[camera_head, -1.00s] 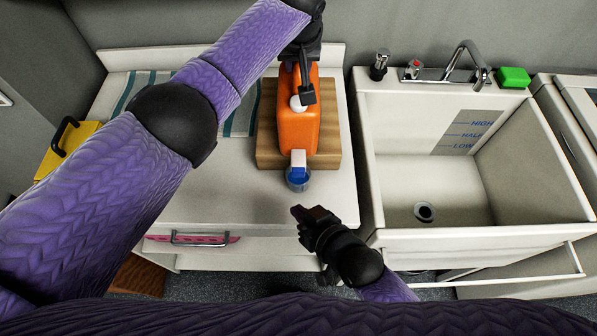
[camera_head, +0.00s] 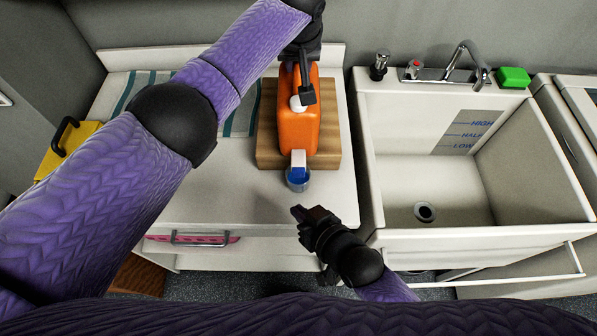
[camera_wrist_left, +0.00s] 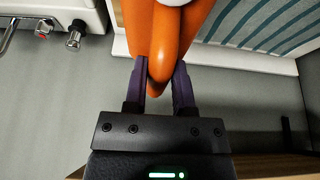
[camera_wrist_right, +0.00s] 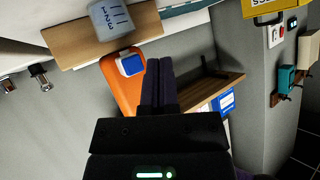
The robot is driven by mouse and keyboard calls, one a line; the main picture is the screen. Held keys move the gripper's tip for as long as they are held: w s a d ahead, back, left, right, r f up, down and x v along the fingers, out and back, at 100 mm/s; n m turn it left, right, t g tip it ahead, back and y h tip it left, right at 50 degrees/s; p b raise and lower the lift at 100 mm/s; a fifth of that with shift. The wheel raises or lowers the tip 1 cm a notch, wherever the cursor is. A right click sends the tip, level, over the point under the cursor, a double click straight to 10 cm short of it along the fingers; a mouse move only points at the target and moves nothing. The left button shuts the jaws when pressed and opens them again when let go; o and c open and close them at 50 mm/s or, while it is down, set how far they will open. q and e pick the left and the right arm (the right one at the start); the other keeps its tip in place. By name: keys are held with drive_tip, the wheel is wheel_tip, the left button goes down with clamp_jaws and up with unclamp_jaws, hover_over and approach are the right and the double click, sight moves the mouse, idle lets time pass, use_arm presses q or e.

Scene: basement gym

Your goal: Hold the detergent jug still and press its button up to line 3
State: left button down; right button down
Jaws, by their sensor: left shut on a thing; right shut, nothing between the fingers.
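The orange detergent jug (camera_head: 298,125) lies on a wooden board, with its white cap (camera_head: 298,103) on top. Its spout with the blue button (camera_wrist_right: 131,65) faces the counter's front edge. A cup (camera_head: 299,182) sits below the spout; its numbered lines show in the right wrist view (camera_wrist_right: 112,18). How full the cup is cannot be told. My right gripper (camera_head: 296,210) is shut and empty, in front of the cup and apart from the button.
The wooden board (camera_head: 268,150) lies on the white counter (camera_head: 215,205). A striped towel (camera_head: 240,122) lies to the left. A deep sink (camera_head: 465,190) with a faucet (camera_head: 465,60) and a green sponge (camera_head: 513,77) is at the right. A yellow object (camera_head: 62,145) stands far left.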

sight(298, 172)
idle(0.6)
use_arm(q)
drive_tip(key=shift+r, duration=0.1)
use_arm(e)
drive_tip(key=s, duration=0.3)
drive_tip(key=shift+s, duration=0.35)
drive_tip(key=w, duration=0.8)
drive_tip(key=shift+w, duration=0.4)
idle(1.4)
drive_tip(key=shift+w, duration=0.4)
